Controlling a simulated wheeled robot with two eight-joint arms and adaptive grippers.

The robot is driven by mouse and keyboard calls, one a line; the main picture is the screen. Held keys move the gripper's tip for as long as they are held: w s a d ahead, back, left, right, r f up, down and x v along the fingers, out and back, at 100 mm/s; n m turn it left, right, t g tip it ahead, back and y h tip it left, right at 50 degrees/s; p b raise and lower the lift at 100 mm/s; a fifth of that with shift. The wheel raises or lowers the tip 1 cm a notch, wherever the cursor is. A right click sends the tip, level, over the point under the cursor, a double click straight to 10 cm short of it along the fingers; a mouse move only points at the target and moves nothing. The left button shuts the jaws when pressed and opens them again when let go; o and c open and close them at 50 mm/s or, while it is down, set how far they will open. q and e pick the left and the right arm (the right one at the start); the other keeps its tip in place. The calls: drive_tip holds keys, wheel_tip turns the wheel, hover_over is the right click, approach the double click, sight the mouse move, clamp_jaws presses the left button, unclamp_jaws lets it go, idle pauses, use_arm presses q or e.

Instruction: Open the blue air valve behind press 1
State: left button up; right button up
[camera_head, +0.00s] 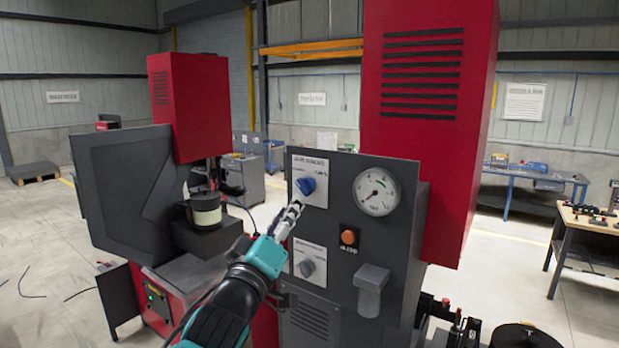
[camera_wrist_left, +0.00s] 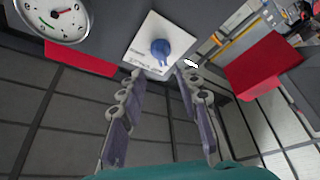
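The blue valve knob (camera_head: 306,186) sits on a white label plate on the dark grey panel (camera_head: 335,225) at the back of the red press. It also shows in the left wrist view (camera_wrist_left: 160,48), on its white plate beyond the fingertips. My left gripper (camera_head: 292,210) is just below and left of the knob in the head view, apart from it. In the left wrist view its two fingers (camera_wrist_left: 157,78) are spread with nothing between them. My right gripper is in neither view.
A pressure gauge (camera_head: 378,192) is right of the knob. An orange button (camera_head: 348,237), a grey knob (camera_head: 306,268) and a grey cup-like fitting (camera_head: 371,285) sit lower on the panel. Another red-and-grey machine (camera_head: 125,190) stands left. Workbenches stand at right.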

sight(302, 189)
use_arm(q)
drive_tip(key=p+x, duration=0.1)
drive_tip(key=x, duration=0.6)
drive_tip(key=shift+w+f, duration=0.1)
drive_tip(key=shift+f, duration=0.1)
drive_tip(key=shift+a, duration=0.1)
clamp_jaws()
drive_tip(key=shift+r, duration=0.1)
